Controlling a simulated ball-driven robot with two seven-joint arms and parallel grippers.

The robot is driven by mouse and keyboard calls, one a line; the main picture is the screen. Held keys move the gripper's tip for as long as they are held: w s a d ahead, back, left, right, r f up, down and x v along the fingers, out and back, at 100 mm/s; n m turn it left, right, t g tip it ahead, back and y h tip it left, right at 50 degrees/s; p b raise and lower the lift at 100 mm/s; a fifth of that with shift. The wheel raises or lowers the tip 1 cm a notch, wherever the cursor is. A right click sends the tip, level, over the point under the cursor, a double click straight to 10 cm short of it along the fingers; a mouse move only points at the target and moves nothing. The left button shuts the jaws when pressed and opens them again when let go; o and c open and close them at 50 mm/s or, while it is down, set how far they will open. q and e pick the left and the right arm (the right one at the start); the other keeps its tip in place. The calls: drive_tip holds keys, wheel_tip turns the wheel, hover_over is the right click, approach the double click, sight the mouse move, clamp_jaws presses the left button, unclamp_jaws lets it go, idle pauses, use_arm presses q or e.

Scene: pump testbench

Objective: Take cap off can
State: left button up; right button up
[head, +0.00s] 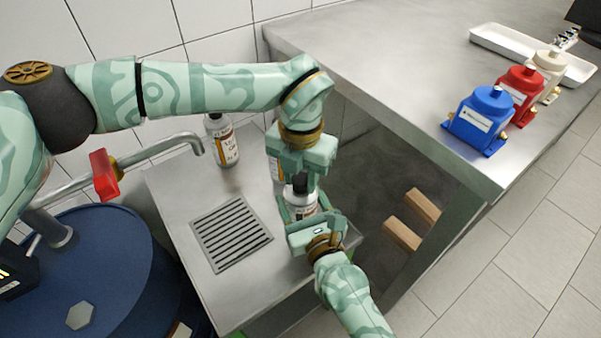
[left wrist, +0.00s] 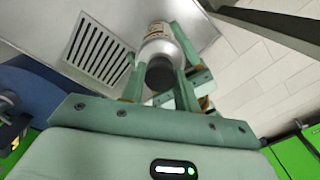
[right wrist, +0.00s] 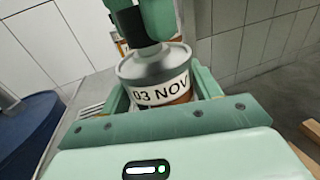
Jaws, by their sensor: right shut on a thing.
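A grey can (right wrist: 160,70) with a white label reading "03 NOV" stands upright at the front of the lower bench. Its black cap (left wrist: 163,74) is on top. My right gripper (head: 303,212) is shut on the can's body from the front, and the can shows between its fingers in the right wrist view. My left gripper (head: 299,182) points down from above. In the left wrist view its fingers stand on either side of the cap and look apart. Whether they touch the cap is hard to see.
A similar labelled bottle (head: 222,140) stands at the back of the lower bench; another is partly hidden behind my left gripper. A drain grate (head: 231,233) lies left of the can. A blue drum (head: 95,265) is further left. Pumps (head: 485,120) and a white tray (head: 490,36) are on the higher bench.

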sight(300, 179)
use_arm(q)
drive_tip(key=c, duration=0.4)
drive_tip(key=shift+r, duration=0.25)
drive_tip(key=shift+r, duration=0.85)
drive_tip(key=shift+r, duration=2)
use_arm(e)
drive_tip(key=o, duration=1.5)
drive_tip(key=shift+c, duration=0.2)
